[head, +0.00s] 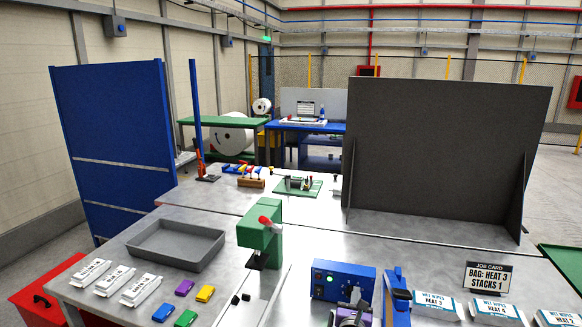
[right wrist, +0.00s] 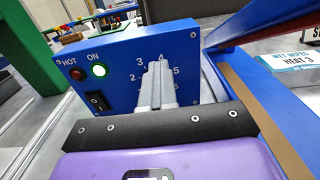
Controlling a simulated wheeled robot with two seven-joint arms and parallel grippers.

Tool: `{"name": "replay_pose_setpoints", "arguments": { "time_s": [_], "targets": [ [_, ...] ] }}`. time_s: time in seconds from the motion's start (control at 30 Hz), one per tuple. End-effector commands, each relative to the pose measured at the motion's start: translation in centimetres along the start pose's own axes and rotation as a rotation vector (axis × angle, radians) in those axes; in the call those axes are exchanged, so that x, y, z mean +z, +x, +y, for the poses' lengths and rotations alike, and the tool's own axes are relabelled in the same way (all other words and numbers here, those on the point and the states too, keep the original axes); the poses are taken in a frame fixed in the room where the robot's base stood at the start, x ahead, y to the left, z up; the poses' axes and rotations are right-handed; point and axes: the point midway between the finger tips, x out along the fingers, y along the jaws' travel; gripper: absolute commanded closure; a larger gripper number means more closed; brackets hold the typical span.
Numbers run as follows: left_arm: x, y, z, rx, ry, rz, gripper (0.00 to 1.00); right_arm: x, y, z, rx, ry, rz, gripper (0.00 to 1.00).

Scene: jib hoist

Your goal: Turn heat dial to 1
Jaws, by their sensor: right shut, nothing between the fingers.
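The heat control box (head: 343,281) is blue and stands at the front of the bench. In the head view my right gripper (head: 355,299) is at the box's front. My left gripper is not in view.
The box has a lit green ON lamp (right wrist: 99,69), a red HOT lamp (right wrist: 76,74) and a black switch (right wrist: 97,101). A blue lever arm (head: 397,292) stands to its right, with wet-wipe packs (head: 434,303) beyond. A green press (head: 260,236) stands to its left.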

Motion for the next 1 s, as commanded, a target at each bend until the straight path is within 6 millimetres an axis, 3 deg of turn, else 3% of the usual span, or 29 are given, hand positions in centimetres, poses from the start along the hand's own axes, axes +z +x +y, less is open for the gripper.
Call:
{"name": "replay_pose_setpoints", "arguments": {
  "time_s": [0.03,1.0],
  "targets": [
    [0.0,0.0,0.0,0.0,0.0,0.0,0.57,0.9,0.4,-0.1,-0.002,0.006,-0.018,1.0],
    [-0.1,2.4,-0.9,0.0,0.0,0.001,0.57,0.8,0.3,1.7,-0.001,0.006,-0.014,1.0]
  ]
}}
